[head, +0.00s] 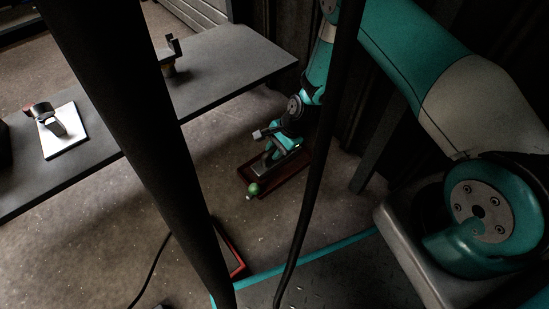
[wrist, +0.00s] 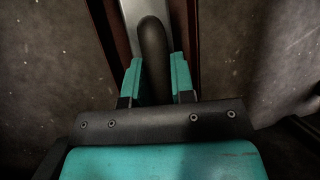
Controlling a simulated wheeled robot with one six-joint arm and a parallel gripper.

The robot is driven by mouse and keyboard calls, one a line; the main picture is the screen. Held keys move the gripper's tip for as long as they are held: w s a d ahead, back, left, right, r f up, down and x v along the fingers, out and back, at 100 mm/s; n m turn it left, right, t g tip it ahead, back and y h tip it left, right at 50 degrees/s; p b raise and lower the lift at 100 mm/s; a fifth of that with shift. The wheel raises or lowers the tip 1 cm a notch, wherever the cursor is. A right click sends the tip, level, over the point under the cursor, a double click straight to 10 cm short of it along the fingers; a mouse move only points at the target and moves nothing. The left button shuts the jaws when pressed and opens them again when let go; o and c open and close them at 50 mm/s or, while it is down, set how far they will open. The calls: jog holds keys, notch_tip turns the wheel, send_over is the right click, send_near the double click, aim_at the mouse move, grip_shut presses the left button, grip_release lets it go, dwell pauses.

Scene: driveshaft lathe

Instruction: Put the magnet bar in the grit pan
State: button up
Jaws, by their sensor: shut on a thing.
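My gripper (head: 275,148) reaches down over a dark red-brown pan (head: 298,168) on the floor. In the wrist view its teal fingers (wrist: 155,80) are shut on a dark rounded handle of the magnet bar (wrist: 152,45). The bar's pale metal body shows beyond the handle, between the pan's reddish walls (wrist: 116,35). In the head view the grey bar (head: 262,170) is over or in the pan, with a green round knob (head: 253,189) at its near end. I cannot tell whether the bar touches the pan floor.
A dark grey table (head: 235,60) stands at the left, bearing a white plate (head: 66,140) with a metal piece on it, and a small bracket (head: 171,60). A red-edged item (head: 238,262) lies on the floor nearby. Open concrete floor (head: 200,160) lies left of the pan.

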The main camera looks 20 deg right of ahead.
jog(key=shift+f+b, duration=0.45)
jog(key=shift+f, duration=0.9)
jog(key=shift+f, duration=0.15)
jog(key=o, duration=0.8)
jog(key=shift+o, duration=0.2)
jog(key=shift+d+r+p, duration=0.15)
jog(key=shift+r+p, duration=0.15)
jog(key=shift+r, duration=0.25)
jog(key=p+v, duration=0.4)
jog(key=v, duration=0.2)
jog(key=shift+s+d+r, duration=0.1)
jog(key=shift+d+r, duration=0.1)
jog(key=shift+r, duration=0.1)
